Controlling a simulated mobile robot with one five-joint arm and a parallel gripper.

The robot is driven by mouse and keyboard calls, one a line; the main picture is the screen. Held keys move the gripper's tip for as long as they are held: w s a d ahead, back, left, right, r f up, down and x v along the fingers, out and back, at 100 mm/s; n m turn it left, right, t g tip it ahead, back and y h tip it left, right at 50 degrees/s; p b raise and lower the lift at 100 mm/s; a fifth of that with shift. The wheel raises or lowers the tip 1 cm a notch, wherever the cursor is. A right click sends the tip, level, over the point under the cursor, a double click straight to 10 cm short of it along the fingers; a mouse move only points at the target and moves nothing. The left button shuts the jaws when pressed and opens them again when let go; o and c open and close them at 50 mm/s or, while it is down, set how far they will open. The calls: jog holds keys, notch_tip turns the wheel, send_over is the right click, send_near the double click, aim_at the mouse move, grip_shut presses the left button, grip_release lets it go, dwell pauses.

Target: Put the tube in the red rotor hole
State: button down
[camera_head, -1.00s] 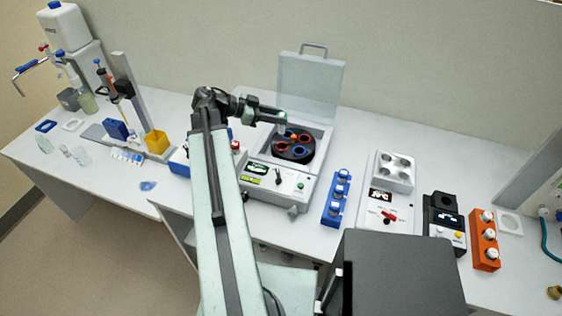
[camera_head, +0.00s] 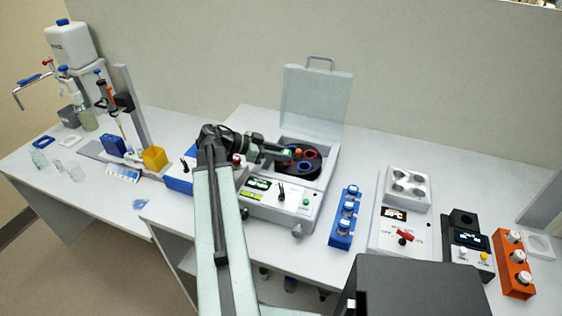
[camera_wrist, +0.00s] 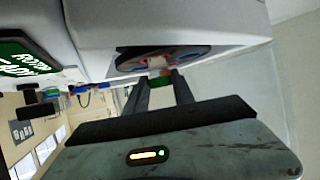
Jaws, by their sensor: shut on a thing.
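My gripper (camera_head: 291,154) is shut on the tube, low over the left part of the black rotor (camera_head: 297,174) in the open centrifuge. The rotor has red-rimmed and blue-rimmed holes; a red-rimmed hole (camera_head: 311,154) shows right of my gripper. In the wrist view, my gripper's fingers (camera_wrist: 160,82) close on a small greenish and reddish piece at the rotor's near edge, and the rotor (camera_wrist: 150,62) shows beyond them. Most of the tube is hidden by the fingers. I cannot tell whether its lower end is inside a hole.
The centrifuge's clear lid (camera_head: 317,98) stands raised behind the rotor. A blue rack (camera_head: 344,222) with capped tubes stands to the right, beside a white device (camera_head: 405,222) with a red knob. A blue box (camera_head: 179,178) lies left of the centrifuge.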

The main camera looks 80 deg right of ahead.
jog(key=shift+r, duration=0.1)
jog(key=c, duration=1.1)
grip_release()
jog(key=shift+o, duration=0.2)
jog(key=shift+r+p, duration=0.15)
jog(key=shift+p, duration=0.2)
jog(key=p+v, duration=0.4)
jog(key=v, duration=0.8)
jog(key=shift+p, duration=0.35)
